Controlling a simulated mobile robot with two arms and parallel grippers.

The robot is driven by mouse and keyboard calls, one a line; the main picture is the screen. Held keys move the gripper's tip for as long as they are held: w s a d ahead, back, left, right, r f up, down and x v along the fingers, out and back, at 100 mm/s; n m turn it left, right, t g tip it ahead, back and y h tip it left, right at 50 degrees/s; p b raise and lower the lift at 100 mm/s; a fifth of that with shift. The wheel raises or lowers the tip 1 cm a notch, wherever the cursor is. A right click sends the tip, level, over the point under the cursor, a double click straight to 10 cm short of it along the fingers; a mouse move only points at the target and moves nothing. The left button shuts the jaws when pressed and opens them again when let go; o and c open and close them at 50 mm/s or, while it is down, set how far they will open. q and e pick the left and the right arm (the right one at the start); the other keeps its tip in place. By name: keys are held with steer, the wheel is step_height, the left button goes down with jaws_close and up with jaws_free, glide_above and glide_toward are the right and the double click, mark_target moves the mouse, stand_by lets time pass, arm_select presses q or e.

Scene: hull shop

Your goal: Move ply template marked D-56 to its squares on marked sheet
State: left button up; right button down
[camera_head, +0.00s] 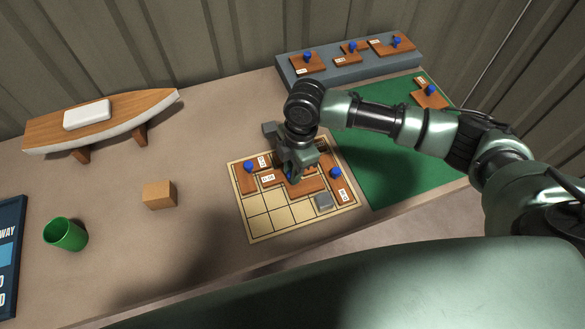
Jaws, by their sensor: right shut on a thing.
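The marked sheet (270,224), a pale board ruled in squares, lies on the bench below my right arm. My right gripper (290,177) points down over the sheet and is shut on a brown ply template (306,186) by its blue knob. The gripper hides part of this template, and I cannot read its mark for sure. Other brown templates with blue knobs lie on the sheet: one at the left (245,180) and one at the right (341,186). The left gripper is not in view.
A grey raised shelf (345,72) at the back holds several templates. A green mat (380,165) on the right bears another template (431,95). A model boat hull (100,120), a wooden block (159,195) and a green cup (65,234) stand on the left.

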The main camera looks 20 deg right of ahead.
steer(key=c, duration=1.2)
jaws_free()
steer(key=shift+f, duration=0.1)
steer(key=shift+c, duration=0.2)
step_height(320, 180, up, 12)
steer(key=d+b, duration=0.1)
steer(key=shift+w+d+b, duration=0.15)
steer(key=shift+d+b, duration=0.05)
steer(key=shift+b, duration=0.15)
